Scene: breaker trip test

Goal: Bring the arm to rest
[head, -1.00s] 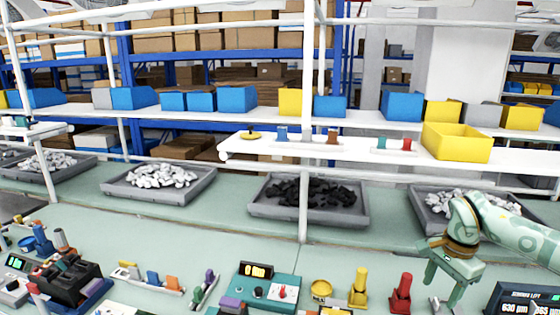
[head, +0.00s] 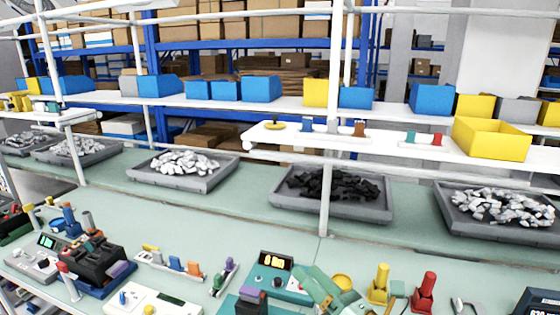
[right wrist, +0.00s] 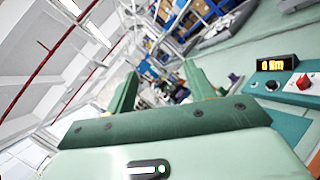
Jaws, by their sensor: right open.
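My right gripper (head: 326,288) shows at the bottom of the head view, low over the bench and partly cut off by the lower edge. In the right wrist view its two green fingers (right wrist: 162,90) stand apart, with nothing between them. The teal tester box with an orange display (head: 277,262) is just left of the gripper in the head view and partly hidden by it. In the right wrist view the tester (right wrist: 285,88), with a red knob, is at the right, clear of the fingers. My left gripper is not in view.
A yellow piece (head: 379,284) and a red piece (head: 424,292) stand right of the gripper. A black breaker fixture (head: 95,262) is at the left. Grey trays of parts (head: 335,208) line the back. A white post (head: 325,215) rises mid-bench. Bare bench lies between.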

